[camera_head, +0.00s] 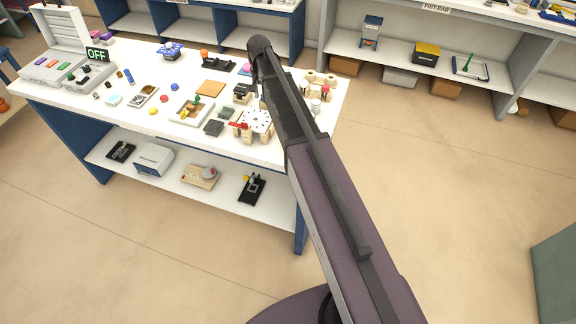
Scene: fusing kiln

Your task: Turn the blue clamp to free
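No clamp can be made out for certain at this size. A small blue piece with knobs (170,49) lies at the back of the white table; I cannot tell whether it is the blue clamp. A dark fixture (218,62) with an orange knob stands right of it. My arm reaches from the lower right up over the table's right part. I cannot make out the fingers of my gripper; my arm hides part of the table there.
The white table (60,93) holds many small parts. A grey case (62,42) and a display reading OFF (97,54) stand at its left. A white disc with holes (257,121) stands at the right front. Floor (440,190) right of the table is clear.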

